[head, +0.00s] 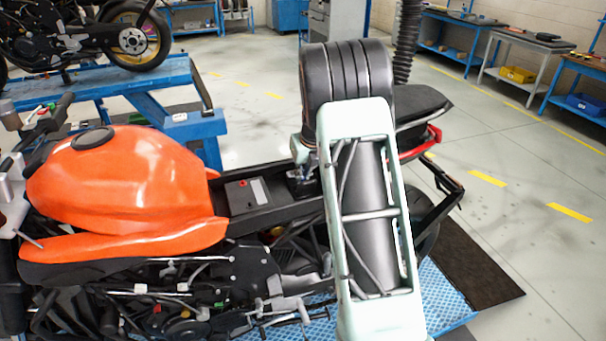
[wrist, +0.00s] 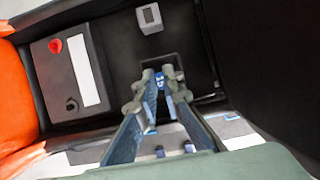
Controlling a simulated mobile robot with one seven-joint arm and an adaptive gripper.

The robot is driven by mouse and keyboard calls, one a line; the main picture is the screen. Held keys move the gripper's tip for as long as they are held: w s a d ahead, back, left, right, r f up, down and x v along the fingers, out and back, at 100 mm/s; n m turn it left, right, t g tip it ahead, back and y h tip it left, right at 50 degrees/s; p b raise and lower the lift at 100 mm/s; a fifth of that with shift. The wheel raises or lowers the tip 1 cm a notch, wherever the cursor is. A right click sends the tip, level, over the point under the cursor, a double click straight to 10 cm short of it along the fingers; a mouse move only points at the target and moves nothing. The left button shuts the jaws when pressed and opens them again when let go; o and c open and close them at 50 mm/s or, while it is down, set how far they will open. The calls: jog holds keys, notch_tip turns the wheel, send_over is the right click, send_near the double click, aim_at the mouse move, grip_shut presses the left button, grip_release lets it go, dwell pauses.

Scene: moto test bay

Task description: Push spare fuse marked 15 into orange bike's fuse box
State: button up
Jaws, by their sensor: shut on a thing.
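In the wrist view my gripper (wrist: 161,80) is shut on a small blue fuse (wrist: 160,84), held between the fingertips. A pale mark shows on the fuse, too small to read surely. Just beyond the fingertips is a dark square recess (wrist: 172,60) in the black tray, which looks like the fuse box; the fingers partly cover it. I cannot tell whether the fuse touches it. In the head view the orange bike (head: 120,185) stands with its seat area open. My gripper (head: 303,172) is over the tray there, mostly hidden by my arm.
A small grey block (wrist: 150,18) sits beyond the recess. The bike's tail (head: 425,108) is right of my arm. A blue lift bench (head: 150,90) stands behind.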

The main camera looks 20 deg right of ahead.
jog(key=shift+f+b, duration=1.35)
jog(key=shift+f, duration=0.8)
jog(key=shift+w+r+p, duration=0.1)
jog(key=shift+p, duration=0.2)
dwell(0.4)
jog(key=shift+f+b, duration=0.35)
jog(key=shift+f, duration=0.35)
jog(key=o, duration=0.8)
jog(key=shift+c, duration=0.2)
jog(key=shift+r, duration=0.1)
jog(key=v, duration=1.2)
